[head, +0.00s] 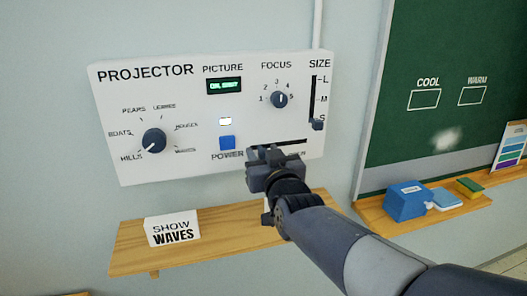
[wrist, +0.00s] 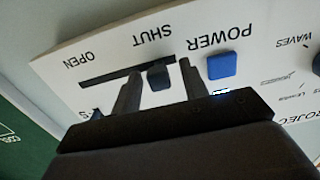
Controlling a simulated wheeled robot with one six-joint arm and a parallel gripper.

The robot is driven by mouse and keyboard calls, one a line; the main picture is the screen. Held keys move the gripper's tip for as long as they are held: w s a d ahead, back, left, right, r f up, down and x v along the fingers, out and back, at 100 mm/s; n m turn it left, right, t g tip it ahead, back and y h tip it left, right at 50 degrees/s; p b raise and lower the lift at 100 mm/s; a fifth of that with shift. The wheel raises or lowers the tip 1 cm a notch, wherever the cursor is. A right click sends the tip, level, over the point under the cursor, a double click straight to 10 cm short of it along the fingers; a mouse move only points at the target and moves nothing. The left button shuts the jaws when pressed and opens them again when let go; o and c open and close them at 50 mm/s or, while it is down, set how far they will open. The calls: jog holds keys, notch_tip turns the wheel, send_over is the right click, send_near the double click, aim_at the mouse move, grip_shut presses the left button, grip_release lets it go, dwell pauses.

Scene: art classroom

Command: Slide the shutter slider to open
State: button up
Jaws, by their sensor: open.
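The white projector panel (head: 190,110) is on the wall. In the wrist view, which shows it upside down, the dark shutter slider knob (wrist: 158,80) sits at the SHUT end of its slot (wrist: 105,78). The OPEN label is at the slot's other end, left in the wrist view and right in the head view. My gripper (wrist: 160,69) is open, with one finger on each side of the knob; contact cannot be told. In the head view my gripper (head: 263,152) covers the knob and the SHUT end, while part of the slot (head: 292,141) shows.
The blue POWER button (head: 227,142) is close beside my gripper. A size slider (head: 317,124) is near S, and dials fill the panel. Below, a wooden shelf (head: 130,250) holds a SHOW WAVES sign (head: 171,229). A green board (head: 450,60) is at right.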

jog(key=shift+w, duration=0.3)
grip_shut()
dwell(0.4)
